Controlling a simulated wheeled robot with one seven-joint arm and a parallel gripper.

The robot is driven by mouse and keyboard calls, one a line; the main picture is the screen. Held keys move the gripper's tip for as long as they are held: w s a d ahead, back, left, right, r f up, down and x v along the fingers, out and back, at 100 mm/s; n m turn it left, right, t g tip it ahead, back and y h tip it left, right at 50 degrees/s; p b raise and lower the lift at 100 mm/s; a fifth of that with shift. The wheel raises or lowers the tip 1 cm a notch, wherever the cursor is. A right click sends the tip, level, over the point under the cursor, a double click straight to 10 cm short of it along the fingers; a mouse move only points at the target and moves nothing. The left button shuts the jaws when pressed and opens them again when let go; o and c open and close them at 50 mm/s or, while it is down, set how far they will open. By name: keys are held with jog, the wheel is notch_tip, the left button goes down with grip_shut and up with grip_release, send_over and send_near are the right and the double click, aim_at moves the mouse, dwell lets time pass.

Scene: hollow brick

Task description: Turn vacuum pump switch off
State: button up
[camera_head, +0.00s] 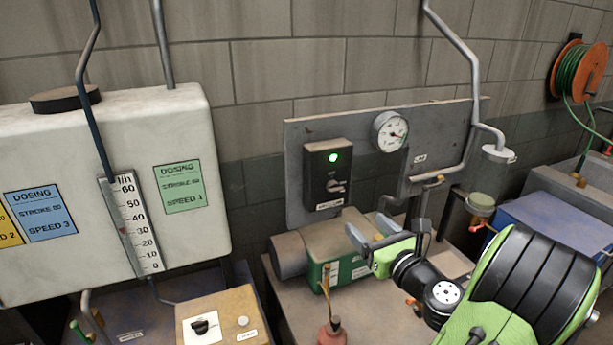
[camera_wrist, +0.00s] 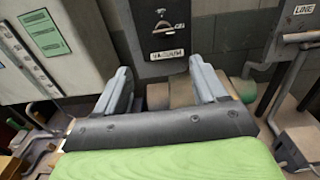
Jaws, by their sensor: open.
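The vacuum pump switch (camera_head: 336,186) is a small lever on a black box (camera_head: 316,170) fixed to a grey back panel. A green light (camera_head: 333,157) glows above the lever. The wrist view shows the switch (camera_wrist: 162,25) at top centre, with a white label (camera_wrist: 167,54) reading "VACUUM" below it. My gripper (camera_head: 362,234) is open and empty, below and to the right of the box in the head view. In the wrist view its two grey fingers (camera_wrist: 161,86) stand apart below the switch, not touching it.
A green pump (camera_head: 340,242) stands below the panel. A pressure gauge (camera_head: 389,132) and grey pipes (camera_head: 462,150) are to the right of the box. A white dosing tank (camera_head: 95,190) fills the left. A yellow box (camera_head: 222,318) with a black knob is in front.

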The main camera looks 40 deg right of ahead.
aim_at(338, 191)
jog(key=p+x, duration=0.1)
jog(key=x, duration=0.3)
jog(key=p+x, duration=0.1)
jog(key=x, duration=0.4)
jog(key=r+p+x, duration=0.1)
jog(key=p+x, duration=0.1)
jog(key=x, duration=0.2)
jog(key=shift+w+d, duration=0.2)
jog(key=shift+d, duration=0.2)
jog(key=shift+w+d+f, duration=0.15)
jog(key=shift+w+d, duration=0.05)
jog(key=shift+w, duration=0.4)
jog(key=shift+s, duration=0.1)
jog(key=shift+c, duration=0.6)
jog(key=c, duration=0.9)
jog(key=shift+c, duration=0.2)
